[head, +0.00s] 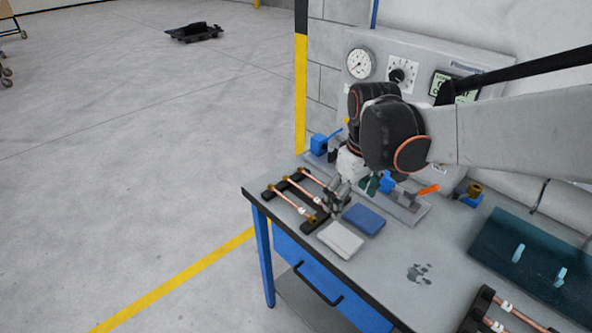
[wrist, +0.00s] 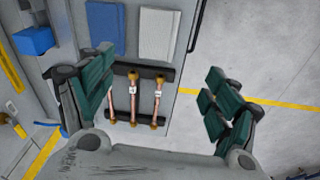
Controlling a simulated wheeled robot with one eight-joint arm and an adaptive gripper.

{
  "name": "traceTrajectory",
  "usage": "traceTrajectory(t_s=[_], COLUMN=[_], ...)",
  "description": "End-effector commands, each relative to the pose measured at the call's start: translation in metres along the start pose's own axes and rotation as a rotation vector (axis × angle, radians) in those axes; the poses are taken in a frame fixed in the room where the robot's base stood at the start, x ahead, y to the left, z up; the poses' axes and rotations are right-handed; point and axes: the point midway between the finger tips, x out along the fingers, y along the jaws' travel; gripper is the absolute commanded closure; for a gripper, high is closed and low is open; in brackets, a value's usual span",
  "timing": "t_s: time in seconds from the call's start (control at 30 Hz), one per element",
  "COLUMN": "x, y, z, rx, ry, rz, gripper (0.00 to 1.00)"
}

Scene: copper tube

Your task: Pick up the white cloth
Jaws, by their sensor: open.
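The white cloth (head: 340,240) lies flat and folded near the front edge of the workbench, left of the drawer-side middle. It also shows in the wrist view (wrist: 159,34) at the top. A folded blue cloth (head: 363,219) lies beside it, just apart; it is in the wrist view (wrist: 107,28) too. My gripper (head: 340,196) is above the bench, just behind the white cloth and near the copper tubes. In the wrist view its green-padded fingers (wrist: 160,104) are wide apart with nothing held between them. The white cloth lies beyond the fingertips, not between them.
Copper tubes (wrist: 133,95) rest on a black rack (wrist: 153,73) at the bench's left end. A grey tool tray (head: 408,210) with small tools stands behind the cloths. A teal mat (head: 520,253) lies to the right. The bench right of the cloths is mostly clear.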

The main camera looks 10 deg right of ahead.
Motion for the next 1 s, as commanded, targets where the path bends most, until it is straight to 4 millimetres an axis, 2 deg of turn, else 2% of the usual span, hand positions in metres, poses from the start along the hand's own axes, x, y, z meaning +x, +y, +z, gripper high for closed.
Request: traceTrajectory(t_s=[0.1,0.33,0.47,0.8,1.0], x=[0.016,0.034,0.044,0.104,0.120], y=[0.006,0.011,0.011,0.008,0.007], z=[-0.014,-0.025,-0.025,-0.017,-0.015], rx=[-0.054,-0.117,-0.125,-0.124,-0.124], ry=[-0.047,-0.099,-0.106,-0.105,-0.105], rz=[-0.027,-0.061,-0.066,-0.065,-0.065], gripper=[0.18,0.18,0.18,0.18,0.18])
